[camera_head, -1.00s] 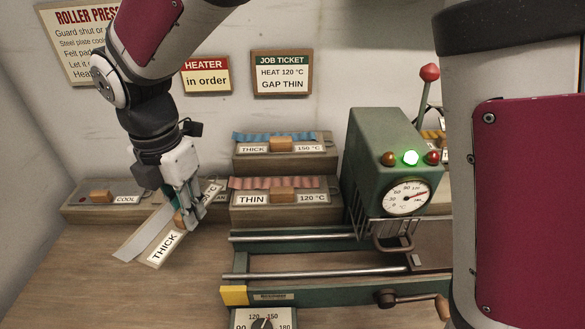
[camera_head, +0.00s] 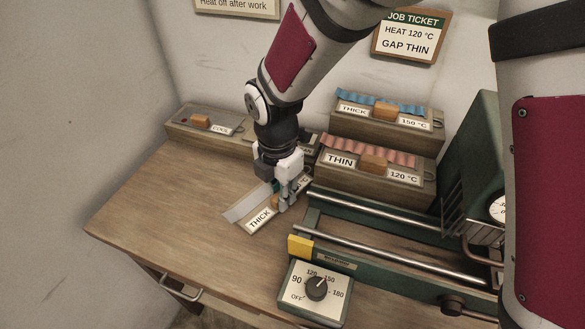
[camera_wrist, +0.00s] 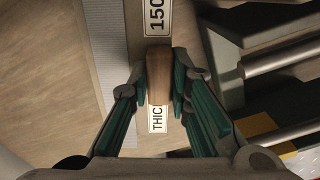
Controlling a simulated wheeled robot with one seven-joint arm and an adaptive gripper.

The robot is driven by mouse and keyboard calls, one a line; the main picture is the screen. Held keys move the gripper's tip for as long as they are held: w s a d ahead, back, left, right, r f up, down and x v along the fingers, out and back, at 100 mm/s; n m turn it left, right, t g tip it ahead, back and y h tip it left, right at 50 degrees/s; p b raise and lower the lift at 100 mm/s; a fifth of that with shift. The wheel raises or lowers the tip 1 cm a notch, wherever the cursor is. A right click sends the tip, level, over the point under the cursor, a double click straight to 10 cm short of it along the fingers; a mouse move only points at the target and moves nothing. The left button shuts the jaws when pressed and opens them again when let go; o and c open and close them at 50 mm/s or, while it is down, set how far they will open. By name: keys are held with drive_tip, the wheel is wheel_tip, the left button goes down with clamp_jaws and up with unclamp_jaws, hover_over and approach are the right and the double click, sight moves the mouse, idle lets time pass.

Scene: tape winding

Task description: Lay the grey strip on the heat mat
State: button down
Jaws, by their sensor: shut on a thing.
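The grey strip (camera_head: 247,203) is a long, flat, pale band along one edge of a bar labelled THICK (camera_head: 260,219). In the wrist view, the strip (camera_wrist: 104,45) runs along the left of the bar, whose label reads 150. My gripper (camera_head: 286,203) is shut on the bar's brown handle block (camera_wrist: 159,76), with green finger pads on both sides. The bar is over the bench, left of the press rails; I cannot tell whether it touches the bench. I cannot pick out a heat mat with certainty.
Stepped boxes stand behind, labelled THICK 150 °C (camera_head: 388,118) and THIN 120 °C (camera_head: 348,178). A COOL box (camera_head: 192,133) is at the back left. The green press (camera_head: 468,165) and its rails (camera_head: 390,247) fill the right. A dial box (camera_head: 300,300) sits in front. The left bench top (camera_head: 165,200) is clear.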

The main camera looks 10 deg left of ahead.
sight(282, 215)
drive_tip(key=shift+f, duration=2.25)
drive_tip(key=shift+f, duration=0.15)
drive_tip(key=c, duration=1.5)
unclamp_jaws()
